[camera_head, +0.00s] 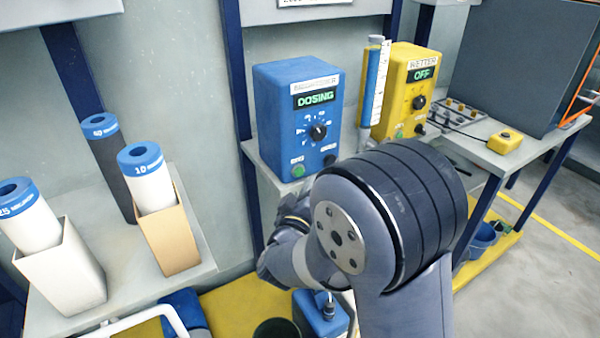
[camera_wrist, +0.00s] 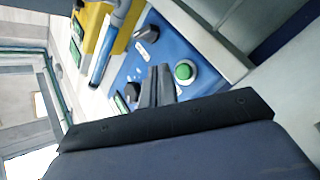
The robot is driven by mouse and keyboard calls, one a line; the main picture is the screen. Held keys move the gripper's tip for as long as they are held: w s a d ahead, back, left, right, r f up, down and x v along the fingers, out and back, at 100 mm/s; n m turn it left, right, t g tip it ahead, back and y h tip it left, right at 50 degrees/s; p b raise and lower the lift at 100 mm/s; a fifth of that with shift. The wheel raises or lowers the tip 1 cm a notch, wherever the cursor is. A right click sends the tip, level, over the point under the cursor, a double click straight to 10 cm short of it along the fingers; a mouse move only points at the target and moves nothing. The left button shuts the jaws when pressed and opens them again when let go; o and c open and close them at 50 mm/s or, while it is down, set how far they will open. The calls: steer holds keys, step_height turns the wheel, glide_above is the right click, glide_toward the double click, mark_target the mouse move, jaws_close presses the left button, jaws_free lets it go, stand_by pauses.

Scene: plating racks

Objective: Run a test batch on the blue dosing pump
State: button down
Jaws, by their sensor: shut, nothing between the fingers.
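The blue dosing pump (camera_head: 272,112) stands on the grey rack shelf in the head view. Its display (camera_head: 315,98) reads "DOSING" in green. Below it are a black dial (camera_head: 318,132), a green button (camera_head: 298,171) at lower left and a small black control (camera_head: 330,160) at lower right. In the wrist view the pump's blue face (camera_wrist: 170,50) is close, with the green button (camera_wrist: 184,70) just right of my gripper (camera_wrist: 160,72). My gripper is shut and empty, its tips in front of the face. I cannot tell whether they touch it. My arm hides the fingertips in the head view.
A clear measuring column (camera_head: 374,85) with blue liquid stands between the pump and a yellow unit (camera_head: 408,95) whose display reads "OFF". White and dark blue-capped cylinders (camera_head: 150,185) stand on the left shelf. A blue container (camera_head: 320,315) sits below, near my arm.

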steer(key=shift+s+d, duration=0.5)
steer(key=shift+s, duration=0.2)
steer(key=shift+s+d, duration=0.45)
steer(key=shift+s, duration=0.25)
steer(key=shift+w, duration=0.1)
steer(key=shift+s+d+b, duration=0.35)
steer(key=shift+s+d, duration=0.2)
steer(key=shift+s, duration=0.3)
steer(key=shift+s+d+b, duration=0.3)
steer(key=shift+s+d, duration=0.25)
steer(key=shift+s, duration=0.3)
steer(key=shift+w+a, duration=0.1)
steer(key=shift+w, duration=0.05)
